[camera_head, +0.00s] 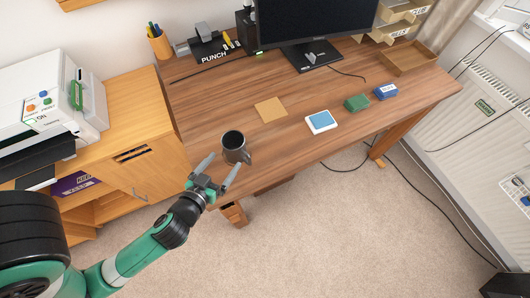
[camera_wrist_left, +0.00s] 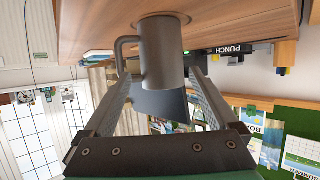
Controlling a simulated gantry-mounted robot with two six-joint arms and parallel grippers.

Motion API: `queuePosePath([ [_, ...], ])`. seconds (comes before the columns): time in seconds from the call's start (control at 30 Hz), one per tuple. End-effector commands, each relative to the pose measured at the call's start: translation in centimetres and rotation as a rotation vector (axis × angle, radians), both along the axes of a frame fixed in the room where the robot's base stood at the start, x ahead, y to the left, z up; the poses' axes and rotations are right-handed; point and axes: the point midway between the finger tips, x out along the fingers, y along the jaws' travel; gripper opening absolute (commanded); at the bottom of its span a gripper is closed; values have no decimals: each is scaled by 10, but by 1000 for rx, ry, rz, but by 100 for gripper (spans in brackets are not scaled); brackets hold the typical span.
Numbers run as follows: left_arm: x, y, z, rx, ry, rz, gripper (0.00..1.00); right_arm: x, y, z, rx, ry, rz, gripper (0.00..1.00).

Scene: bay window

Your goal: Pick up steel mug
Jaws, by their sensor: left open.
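The steel mug (camera_head: 236,148) is dark grey and stands upright on the wooden desk (camera_head: 330,90), near its front left edge. Its handle points toward the front right in the head view. My left gripper (camera_head: 223,164) is open at the desk's front edge, its two fingers reaching toward the mug. In the left wrist view, which is upside down, the mug (camera_wrist_left: 163,58) appears between the open fingers (camera_wrist_left: 160,84), its handle on the left. I cannot tell how close the fingertips are. My right gripper is not in view.
A brown square (camera_head: 270,109), a white and blue item (camera_head: 321,122), a green block (camera_head: 357,103) and a blue block (camera_head: 386,91) lie right of the mug. The monitor (camera_head: 312,57) stands behind. A cabinet with a printer (camera_head: 60,95) is left. The desktop around the mug is clear.

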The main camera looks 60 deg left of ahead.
Motion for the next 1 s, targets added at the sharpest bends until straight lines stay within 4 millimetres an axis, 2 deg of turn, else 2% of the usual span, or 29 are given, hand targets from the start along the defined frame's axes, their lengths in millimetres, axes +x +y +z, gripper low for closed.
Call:
queuePosePath([
  [0.07, -5, 1, -3, 1, 11, 5, 93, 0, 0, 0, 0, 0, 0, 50],
  [0.2, 0, 4, -5, 1, 9, 8, 93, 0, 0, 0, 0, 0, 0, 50],
  [0.5, 39, 32, -26, 0, 6, 7, 93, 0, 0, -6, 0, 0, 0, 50],
  [0.77, 49, 37, -31, 1, 7, 3, 93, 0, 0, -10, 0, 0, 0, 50],
  [1.0, 78, 56, -50, -1, 6, 4, 93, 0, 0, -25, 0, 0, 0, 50],
])
